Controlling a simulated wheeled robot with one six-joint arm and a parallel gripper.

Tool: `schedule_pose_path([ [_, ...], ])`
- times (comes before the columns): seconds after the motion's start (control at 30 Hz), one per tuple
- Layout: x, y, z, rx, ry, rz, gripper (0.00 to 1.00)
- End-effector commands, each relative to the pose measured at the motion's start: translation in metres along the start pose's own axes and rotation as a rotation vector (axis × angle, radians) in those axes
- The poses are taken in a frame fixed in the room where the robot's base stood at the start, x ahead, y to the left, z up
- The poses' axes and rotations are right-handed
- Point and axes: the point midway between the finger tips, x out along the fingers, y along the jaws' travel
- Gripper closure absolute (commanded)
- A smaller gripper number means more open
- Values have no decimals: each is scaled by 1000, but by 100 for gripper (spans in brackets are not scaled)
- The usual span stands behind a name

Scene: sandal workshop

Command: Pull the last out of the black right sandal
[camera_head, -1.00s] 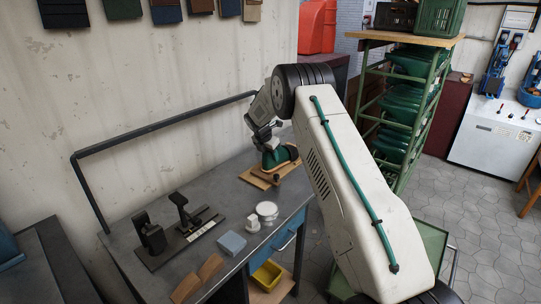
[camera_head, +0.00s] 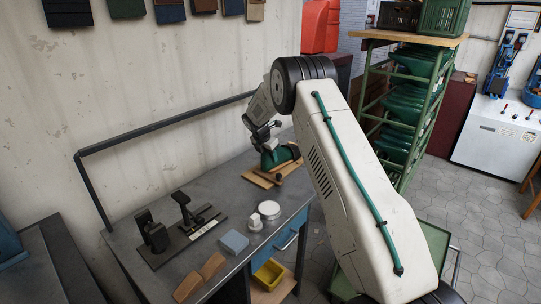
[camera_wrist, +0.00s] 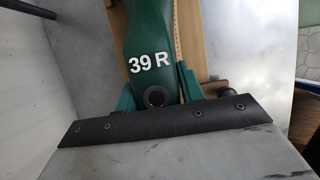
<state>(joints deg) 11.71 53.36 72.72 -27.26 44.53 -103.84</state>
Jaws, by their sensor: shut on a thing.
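The green last (camera_wrist: 150,30), marked "39 R", stands in the middle of the wrist view, with a round dark hole in its near end. It also shows in the head view (camera_head: 283,155), on a wooden board (camera_head: 261,180) on the workbench. My gripper (camera_head: 265,140) is at the last's top end. In the wrist view, my gripper's green jaws (camera_wrist: 156,90) sit one on each side of that end, shut on it. A dark bar with screws crosses below them. I cannot make out the black sandal; the last and my arm hide part of that area.
A grey workbench (camera_head: 190,262) carries a black clamp-like tool (camera_head: 185,208), a round tin (camera_head: 269,208), a blue-grey block (camera_head: 234,242) and brown blocks (camera_head: 213,265). A dark rail (camera_head: 165,124) runs along the wall behind. A green shelf rack (camera_head: 432,100) stands to the right.

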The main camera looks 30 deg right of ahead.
Motion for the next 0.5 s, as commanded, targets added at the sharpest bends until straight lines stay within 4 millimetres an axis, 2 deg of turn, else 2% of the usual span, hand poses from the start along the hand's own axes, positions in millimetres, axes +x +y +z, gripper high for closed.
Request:
schedule_pose_path([
  [0.27, -1, 0, -1, 0, -1, 1, 84],
  [0.5, -6, 1, -10, 0, -1, 1, 84],
])
